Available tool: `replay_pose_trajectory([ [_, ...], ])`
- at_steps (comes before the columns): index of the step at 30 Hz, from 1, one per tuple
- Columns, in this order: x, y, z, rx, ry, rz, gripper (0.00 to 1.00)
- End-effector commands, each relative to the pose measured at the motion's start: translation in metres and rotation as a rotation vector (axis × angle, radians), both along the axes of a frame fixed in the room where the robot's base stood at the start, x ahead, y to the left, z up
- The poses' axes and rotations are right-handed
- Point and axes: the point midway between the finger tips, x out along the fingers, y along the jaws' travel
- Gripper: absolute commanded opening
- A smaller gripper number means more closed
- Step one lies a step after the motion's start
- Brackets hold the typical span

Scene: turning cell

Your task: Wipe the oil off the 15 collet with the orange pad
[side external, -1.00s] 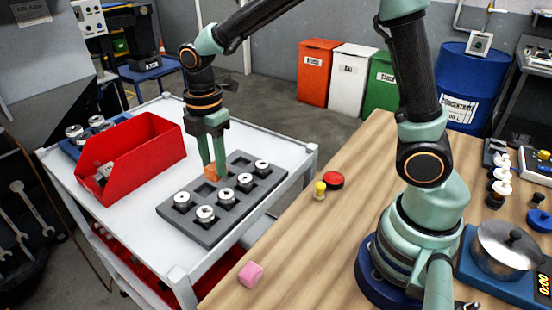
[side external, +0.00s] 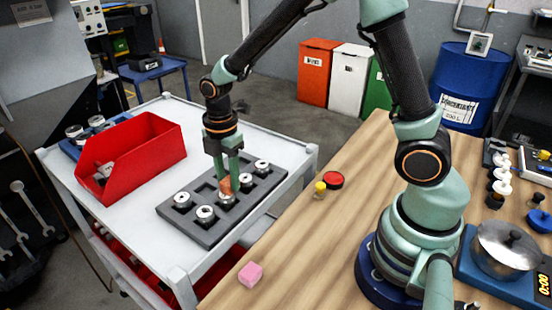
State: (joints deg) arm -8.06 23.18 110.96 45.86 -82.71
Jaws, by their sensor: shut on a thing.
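The grey tray (side external: 212,239) lies on the white cart and holds several silver collets in its pockets. My gripper (side external: 229,177) is shut on the orange pad (side external: 227,186), directly above a collet (side external: 227,199) in the middle of the tray. The pad appears to touch the top of that collet and partly hides it. Other collets sit at the left (side external: 182,200), at the front (side external: 205,213), and at the back right (side external: 262,165); one more is mostly visible beside my gripper (side external: 246,181). Size marks and oil are too small to make out.
A red bin (side external: 150,165) stands left of the tray on the white cart (side external: 140,225). A pink block (side external: 250,274), a yellow-topped piece (side external: 320,188) and a red button (side external: 333,180) are on the wooden bench (side external: 310,245). The cart's front left is clear.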

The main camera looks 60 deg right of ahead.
Motion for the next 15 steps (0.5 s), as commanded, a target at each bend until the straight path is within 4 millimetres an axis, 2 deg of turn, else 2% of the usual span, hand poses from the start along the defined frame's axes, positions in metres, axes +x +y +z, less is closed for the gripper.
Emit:
replay_pose_trajectory([
  [2, -0.001, -0.008, 0.0, 0.0, 0.002, -0.002, 0.0],
  [15, 0.0, 0.034, -0.001, 0.0, 0.001, 0.004, 0.0],
])
